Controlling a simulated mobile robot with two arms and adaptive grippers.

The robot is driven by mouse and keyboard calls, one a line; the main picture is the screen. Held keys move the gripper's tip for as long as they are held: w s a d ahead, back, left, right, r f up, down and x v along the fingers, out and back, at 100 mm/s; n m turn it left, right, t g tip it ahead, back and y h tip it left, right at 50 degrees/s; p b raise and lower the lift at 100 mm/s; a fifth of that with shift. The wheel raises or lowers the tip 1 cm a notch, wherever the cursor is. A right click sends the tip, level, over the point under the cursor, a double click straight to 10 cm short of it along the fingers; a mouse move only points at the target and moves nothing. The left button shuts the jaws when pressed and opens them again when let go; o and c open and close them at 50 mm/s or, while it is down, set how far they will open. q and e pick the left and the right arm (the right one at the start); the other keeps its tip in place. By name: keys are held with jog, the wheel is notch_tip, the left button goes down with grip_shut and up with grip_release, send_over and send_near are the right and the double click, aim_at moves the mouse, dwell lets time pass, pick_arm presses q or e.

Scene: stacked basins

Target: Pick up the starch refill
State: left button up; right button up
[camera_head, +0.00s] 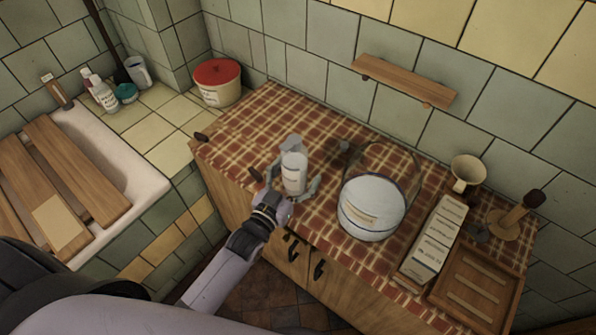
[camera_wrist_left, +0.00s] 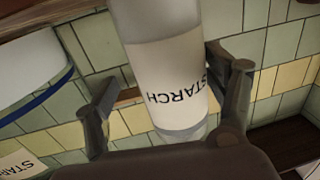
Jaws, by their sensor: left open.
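A white bottle with a pale label (camera_head: 293,174) stands upright on the checked countertop (camera_head: 262,112). In the left wrist view the bottle (camera_wrist_left: 165,75) fills the middle, and its label reads STARCH, upside down. My left gripper (camera_head: 291,184) reaches it from the front of the counter. Its fingers are open, one on each side of the bottle. In the left wrist view a gap shows beside the left finger; whether the right finger touches the bottle I cannot tell. My right gripper is not in view.
A white basin with a label (camera_head: 370,210) stands close to the right of the bottle. Further right are a long labelled box (camera_head: 435,240), a cup (camera_head: 467,172) and a wooden tray (camera_head: 478,285). A red-lidded tub (camera_head: 218,83) stands at the back left. The counter's left part is clear.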

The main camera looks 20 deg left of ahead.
pick_arm(q)
jog(key=shift+s+d, duration=0.1)
jog(key=shift+d, duration=0.35)
jog(key=c, duration=0.6)
jog(key=shift+s+d, duration=0.1)
jog(key=shift+d, duration=0.05)
jog(key=c, duration=1)
jog(key=shift+r, duration=0.15)
